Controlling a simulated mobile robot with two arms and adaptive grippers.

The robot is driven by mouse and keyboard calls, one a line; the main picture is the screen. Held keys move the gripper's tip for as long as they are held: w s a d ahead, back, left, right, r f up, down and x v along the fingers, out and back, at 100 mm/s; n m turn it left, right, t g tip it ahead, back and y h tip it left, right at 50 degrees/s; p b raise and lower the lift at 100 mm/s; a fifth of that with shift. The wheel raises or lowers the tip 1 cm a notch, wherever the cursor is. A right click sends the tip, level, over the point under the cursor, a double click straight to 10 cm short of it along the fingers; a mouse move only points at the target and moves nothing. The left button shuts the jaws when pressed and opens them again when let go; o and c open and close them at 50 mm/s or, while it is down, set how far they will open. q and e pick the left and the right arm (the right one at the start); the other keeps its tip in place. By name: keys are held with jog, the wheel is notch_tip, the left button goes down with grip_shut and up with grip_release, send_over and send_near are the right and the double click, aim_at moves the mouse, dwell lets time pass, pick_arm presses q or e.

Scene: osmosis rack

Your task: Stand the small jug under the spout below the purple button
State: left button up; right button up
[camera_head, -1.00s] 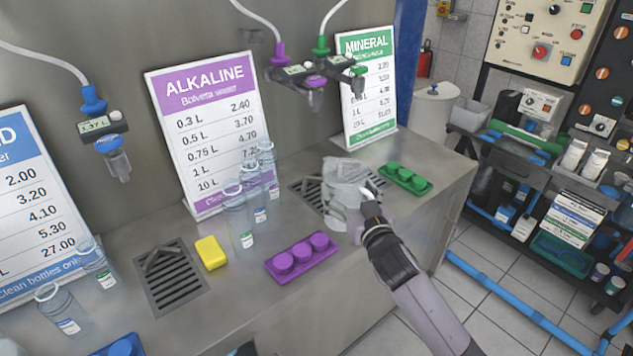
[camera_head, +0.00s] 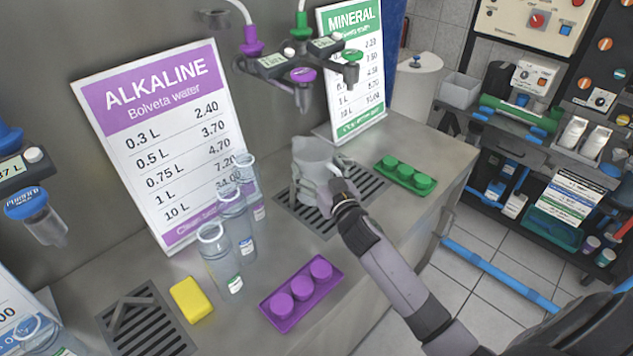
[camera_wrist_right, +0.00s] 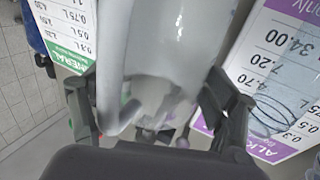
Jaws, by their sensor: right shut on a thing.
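The small jug (camera_head: 313,160) is greyish, translucent and roughly upright. My right gripper (camera_head: 337,192) is shut on it from the front right. The jug is over the back-left part of the right drain grate (camera_head: 364,186); I cannot tell whether its base touches. The purple button (camera_head: 303,75) is on the dispenser, with its clear spout (camera_head: 303,98) pointing down above the jug, apart from it. In the right wrist view the jug (camera_wrist_right: 175,45) fills the middle between the fingers of my right gripper (camera_wrist_right: 158,108). My left gripper is not in view.
A green button (camera_head: 352,56) tops the neighbouring spout on the right. Several clear bottles (camera_head: 233,222) stand left of the grate. A purple tray (camera_head: 300,292) lies in front, a green tray (camera_head: 404,175) to the right, and a yellow sponge (camera_head: 191,299) at front left.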

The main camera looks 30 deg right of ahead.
aim_at(321, 185)
jog(key=shift+f, duration=1.95)
jog(key=shift+f+b, duration=0.2)
jog(key=shift+b, duration=0.2)
jog(key=o, duration=1.2)
jog(key=shift+r, duration=0.2)
jog(key=s, duration=0.8)
jog(key=s+b, duration=0.1)
jog(key=s, duration=0.3)
jog(key=shift+a, duration=0.3)
